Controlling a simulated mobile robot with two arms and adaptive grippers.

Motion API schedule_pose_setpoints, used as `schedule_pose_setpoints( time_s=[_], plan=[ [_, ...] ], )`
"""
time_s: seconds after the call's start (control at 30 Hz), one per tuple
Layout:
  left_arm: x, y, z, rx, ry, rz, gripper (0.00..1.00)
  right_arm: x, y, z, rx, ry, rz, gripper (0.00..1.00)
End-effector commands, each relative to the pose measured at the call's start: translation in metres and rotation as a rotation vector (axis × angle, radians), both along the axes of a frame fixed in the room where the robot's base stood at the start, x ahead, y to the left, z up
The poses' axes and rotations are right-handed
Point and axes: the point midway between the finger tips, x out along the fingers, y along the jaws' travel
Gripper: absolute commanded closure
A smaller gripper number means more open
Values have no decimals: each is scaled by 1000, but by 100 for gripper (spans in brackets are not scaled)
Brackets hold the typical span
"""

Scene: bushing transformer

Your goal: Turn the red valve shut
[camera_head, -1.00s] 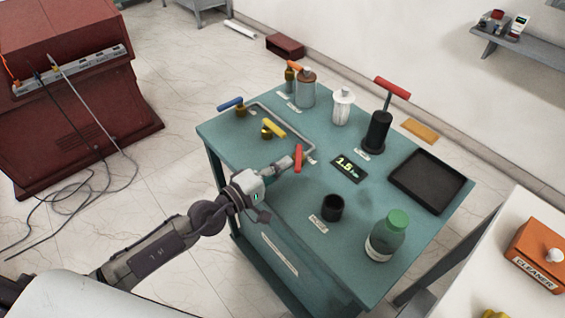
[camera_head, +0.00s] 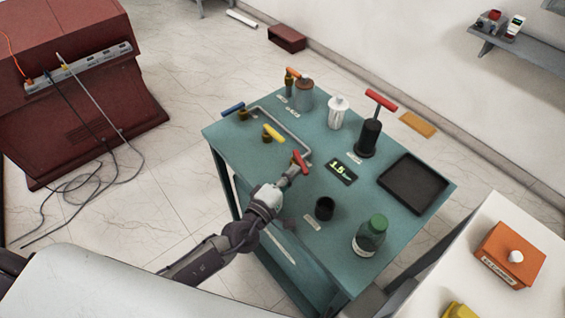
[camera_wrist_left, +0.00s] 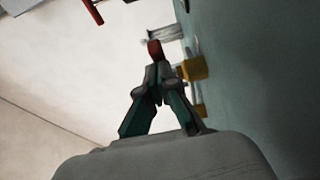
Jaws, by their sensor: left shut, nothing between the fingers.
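The red valve handle (camera_head: 300,161) is on the near end of a grey pipe (camera_head: 273,117) on the green table. It lies diagonally, from upper left to lower right. My left gripper (camera_head: 291,171) is shut and empty, its tip at the lower left side of the handle. In the left wrist view, the shut fingers (camera_wrist_left: 155,82) point at the red handle (camera_wrist_left: 154,48), which shows just beyond their tips. I cannot tell whether they touch it. My right gripper is not in view.
Yellow (camera_head: 273,132) and blue (camera_head: 233,108) valve handles stand to the left along the pipe. A black cup (camera_head: 324,208), a green-capped bottle (camera_head: 370,237), a display reading 1.5 (camera_head: 341,171) and a black tray (camera_head: 413,183) are to the right.

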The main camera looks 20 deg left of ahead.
Motion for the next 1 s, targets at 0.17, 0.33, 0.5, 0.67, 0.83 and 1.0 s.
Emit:
schedule_pose_setpoints(
  time_s=[0.17, 0.33, 0.5, 0.67, 0.83, 1.0],
  plan=[
    [2, -10, 0, -1, 0, -1, 100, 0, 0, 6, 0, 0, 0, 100],
    [4, -18, 0, -2, 1, -1, 100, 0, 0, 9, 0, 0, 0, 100],
    [6, -23, -1, 0, 0, -1, 100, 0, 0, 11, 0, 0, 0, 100],
    [7, -26, -1, 0, 0, -1, 100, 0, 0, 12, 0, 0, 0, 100],
    [7, -27, -1, -1, 0, -2, 100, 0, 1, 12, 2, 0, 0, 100],
    [7, -28, -1, -1, 0, -2, 100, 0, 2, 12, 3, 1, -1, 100]
  ],
)
